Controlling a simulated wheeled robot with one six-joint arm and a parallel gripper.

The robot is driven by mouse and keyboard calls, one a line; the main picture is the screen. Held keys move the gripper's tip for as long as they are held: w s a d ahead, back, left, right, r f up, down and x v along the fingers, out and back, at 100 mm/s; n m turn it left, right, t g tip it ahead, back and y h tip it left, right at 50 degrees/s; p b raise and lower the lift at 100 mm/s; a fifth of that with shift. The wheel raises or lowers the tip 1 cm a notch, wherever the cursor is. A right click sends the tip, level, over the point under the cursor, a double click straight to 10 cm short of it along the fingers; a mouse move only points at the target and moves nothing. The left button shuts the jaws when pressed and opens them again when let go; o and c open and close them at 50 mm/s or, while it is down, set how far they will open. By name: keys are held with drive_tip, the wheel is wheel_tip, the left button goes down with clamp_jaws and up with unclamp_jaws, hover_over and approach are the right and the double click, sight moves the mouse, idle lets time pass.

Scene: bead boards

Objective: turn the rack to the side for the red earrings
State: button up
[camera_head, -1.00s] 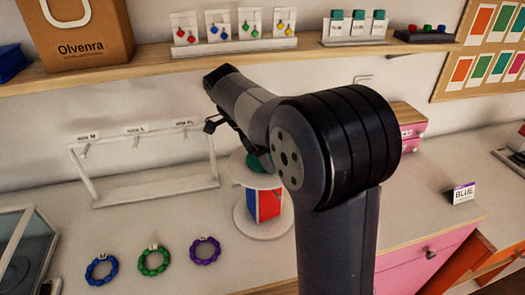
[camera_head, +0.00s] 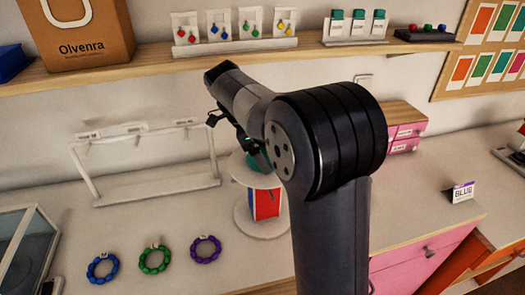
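The rack is a small round stand with a white base disc (camera_head: 262,224) and a white upper disc. Between the discs, its red side (camera_head: 266,204) faces the front, with a blue strip beside it. A green top piece shows above the upper disc, partly hidden by my arm. My gripper (camera_head: 240,140) points down at the top of the rack from behind my arm. Its fingers are dark and partly hidden, so their opening and any contact with the top cannot be made out. Earring cards with small coloured earrings, some red (camera_head: 184,30), stand on the shelf.
A white bar stand (camera_head: 155,188) is left of the rack. Blue (camera_head: 101,270), green (camera_head: 154,260) and purple (camera_head: 206,249) bead rings lie in front. A pink drawer box (camera_head: 405,130) and a BLUE sign (camera_head: 462,193) are right. The shelf (camera_head: 150,62) runs above.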

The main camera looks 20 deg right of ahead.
drive_tip(key=o, duration=0.3)
drive_tip(key=v, duration=1)
drive_tip(key=shift+r, duration=0.4)
drive_tip(key=shift+a+f, duration=0.1)
drive_tip(key=shift+a, duration=0.05)
drive_tip(key=x, duration=1)
drive_tip(key=shift+d+f, duration=0.2)
drive_tip(key=shift+f, duration=0.15)
